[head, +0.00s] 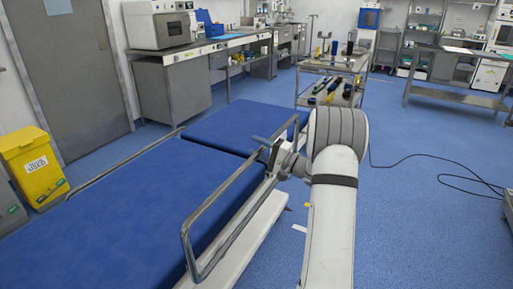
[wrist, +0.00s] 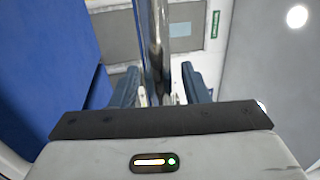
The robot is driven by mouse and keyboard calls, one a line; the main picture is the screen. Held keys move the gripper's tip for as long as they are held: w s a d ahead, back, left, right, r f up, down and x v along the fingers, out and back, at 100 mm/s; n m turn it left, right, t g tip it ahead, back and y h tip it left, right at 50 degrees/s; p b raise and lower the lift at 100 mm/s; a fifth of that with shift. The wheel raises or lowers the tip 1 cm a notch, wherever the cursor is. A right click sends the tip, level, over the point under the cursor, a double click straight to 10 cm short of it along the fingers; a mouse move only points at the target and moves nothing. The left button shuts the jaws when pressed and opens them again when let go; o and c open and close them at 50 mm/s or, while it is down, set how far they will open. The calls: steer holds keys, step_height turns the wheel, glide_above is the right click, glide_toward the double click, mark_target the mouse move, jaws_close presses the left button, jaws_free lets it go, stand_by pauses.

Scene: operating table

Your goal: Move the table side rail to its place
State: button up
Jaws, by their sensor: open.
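The side rail (head: 222,192) is a grey metal loop standing along the right edge of the operating table (head: 130,205), which has a blue padded top. Its upper bar rises above the padding. My gripper (head: 268,148) is at the rail's far half, in front of my white arm. In the wrist view the open dark blue fingers (wrist: 161,88) stand on either side of a shiny grey bar (wrist: 156,40), apparently the rail. The bar runs up between them and I cannot tell whether they touch it. The lower part of the bar is hidden behind my gripper body.
A metal trolley (head: 331,66) with tools stands beyond the table. A yellow bin (head: 36,168) is at the left and a workbench (head: 190,53) at the back. A black cable (head: 420,158) lies on the right floor, which is otherwise mostly clear.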

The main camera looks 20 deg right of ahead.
steer(key=shift+w+a, duration=0.15)
steer(key=shift+c, duration=0.2)
jaws_close()
